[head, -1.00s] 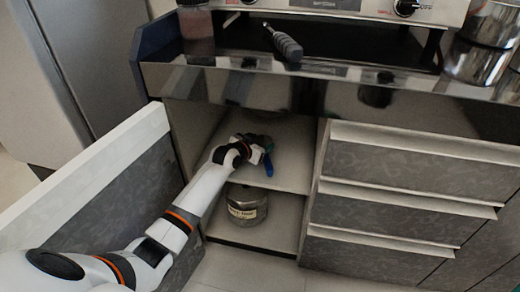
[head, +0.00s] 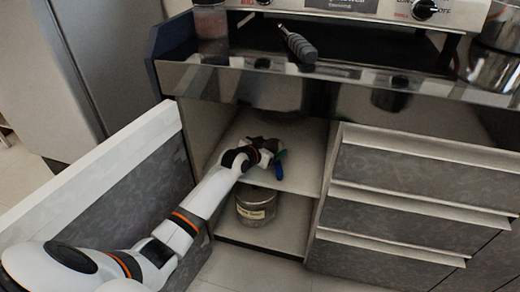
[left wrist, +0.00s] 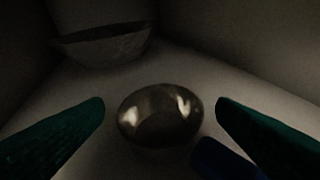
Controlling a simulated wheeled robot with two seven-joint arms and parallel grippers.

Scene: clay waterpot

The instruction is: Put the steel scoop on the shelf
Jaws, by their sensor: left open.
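My left gripper (head: 278,158) reaches into the open cabinet, low over the upper shelf (head: 305,152). In the left wrist view its green fingers (left wrist: 161,112) are spread wide. A shiny, rounded metal piece, seemingly the steel scoop (left wrist: 158,116), sits on the pale surface between and beyond the fingertips, with gaps on both sides. A dark blue piece (left wrist: 225,160) shows below the right-hand finger; I cannot tell what it belongs to. In the head view my gripper hides the scoop. My right gripper is not in view.
A dark bowl (left wrist: 103,45) stands further back on the left. A labelled jar (head: 256,207) stands on the lower shelf. The open cabinet door (head: 100,175) is left of my arm, and drawers (head: 400,210) are right. A grey-handled tool (head: 298,45) lies on the counter.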

